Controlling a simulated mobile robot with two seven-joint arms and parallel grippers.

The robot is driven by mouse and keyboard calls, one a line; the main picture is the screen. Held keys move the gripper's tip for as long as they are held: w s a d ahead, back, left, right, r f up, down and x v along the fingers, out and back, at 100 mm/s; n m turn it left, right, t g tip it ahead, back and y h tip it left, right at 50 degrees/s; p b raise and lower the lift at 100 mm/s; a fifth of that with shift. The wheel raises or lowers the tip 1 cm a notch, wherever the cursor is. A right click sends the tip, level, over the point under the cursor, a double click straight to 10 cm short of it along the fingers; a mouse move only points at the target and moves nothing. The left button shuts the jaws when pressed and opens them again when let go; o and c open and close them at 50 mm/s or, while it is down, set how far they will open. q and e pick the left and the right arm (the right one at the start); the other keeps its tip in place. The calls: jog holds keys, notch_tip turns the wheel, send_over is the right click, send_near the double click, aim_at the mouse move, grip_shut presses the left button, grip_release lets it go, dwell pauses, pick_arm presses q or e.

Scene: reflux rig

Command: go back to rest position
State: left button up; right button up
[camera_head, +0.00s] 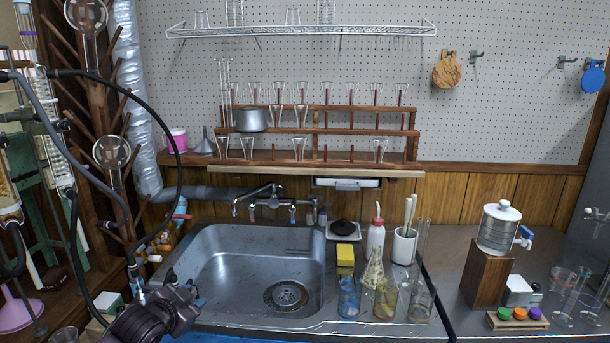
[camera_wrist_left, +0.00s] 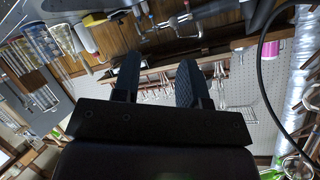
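My left gripper (camera_head: 154,283) is low at the left of the head view, in front of the sink's left rim. In the left wrist view its two dark fingers (camera_wrist_left: 157,82) stand apart with nothing between them. That view is upside down and shows the wooden glass rack and pegboard beyond the fingers. My right gripper and arm do not show in either view.
A steel sink (camera_head: 215,262) lies to the right of my left gripper. Flasks and beakers (camera_head: 384,297) stand on the counter right of it. A reflux rig with black hoses (camera_head: 118,88) is close on the left. A dispenser (camera_head: 498,229) stands on a wooden block.

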pick_arm(q)
jog(key=s+f+n+y, duration=0.1)
jog(key=s+f, duration=0.4)
jog(key=s, duration=0.7)
jog(key=s+a+f+n+g+y+p, duration=0.1)
jog(key=s+f+n, duration=0.3)
jog(key=s, duration=0.9)
jog(key=s+f+n+y+p, duration=0.1)
jog(key=s+f, duration=0.5)
jog(key=s, duration=0.7)
jog(key=shift+a+f+n+g, duration=0.2)
jog(key=shift+n+g, duration=0.2)
jog(key=shift+n, duration=0.4)
jog(key=shift+d, duration=0.1)
